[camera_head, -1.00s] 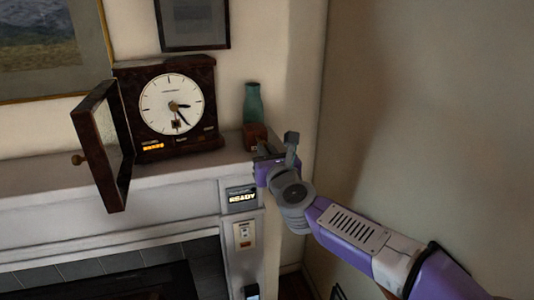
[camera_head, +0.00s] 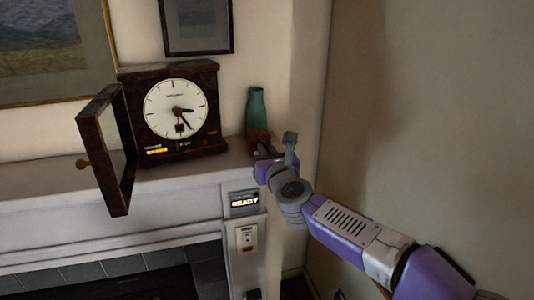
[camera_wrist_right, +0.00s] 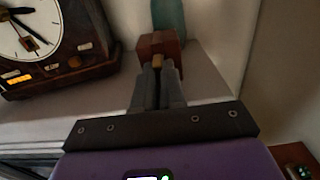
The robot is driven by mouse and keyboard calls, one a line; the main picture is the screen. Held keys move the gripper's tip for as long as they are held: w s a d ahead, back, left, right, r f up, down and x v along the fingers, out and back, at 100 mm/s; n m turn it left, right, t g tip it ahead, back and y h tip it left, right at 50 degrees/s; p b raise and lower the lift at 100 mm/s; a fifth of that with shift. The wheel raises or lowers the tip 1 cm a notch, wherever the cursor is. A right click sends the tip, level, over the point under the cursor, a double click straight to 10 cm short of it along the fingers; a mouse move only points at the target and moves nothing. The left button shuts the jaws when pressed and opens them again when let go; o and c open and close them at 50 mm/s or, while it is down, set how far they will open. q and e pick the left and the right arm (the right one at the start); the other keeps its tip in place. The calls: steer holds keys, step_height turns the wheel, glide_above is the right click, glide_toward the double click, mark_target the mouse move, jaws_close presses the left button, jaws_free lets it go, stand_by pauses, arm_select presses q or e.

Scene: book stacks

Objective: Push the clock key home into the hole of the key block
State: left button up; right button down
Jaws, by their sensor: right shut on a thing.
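The key block (camera_head: 257,140) is a small reddish-brown wooden block on the right end of the mantel shelf. In the right wrist view the block (camera_wrist_right: 161,43) is straight ahead of my fingers. My right gripper (camera_wrist_right: 158,70) is shut on the clock key, whose small brass-coloured end (camera_wrist_right: 158,62) shows between the fingertips, against the block's near face. The hole is hidden, so how deep the key sits cannot be told. In the head view my right gripper (camera_head: 265,154) is at the block's front. My left gripper is not in view.
A dark clock (camera_head: 182,112) with its door (camera_head: 108,150) swung open stands left on the mantel (camera_head: 190,177). A green vase (camera_head: 256,107) is right behind the block. A panel (camera_head: 244,202) reading READY is below. The wall is close on the right.

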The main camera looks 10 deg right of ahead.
steer(key=shift+w, duration=0.25)
steer(key=c, duration=1.1)
jaws_free()
steer(key=shift+c, duration=0.2)
steer(key=shift+s, duration=0.1)
steer(key=s+b, duration=0.1)
steer(key=s, duration=0.6)
steer(key=shift+s, duration=0.2)
steer(key=shift+d, duration=0.1)
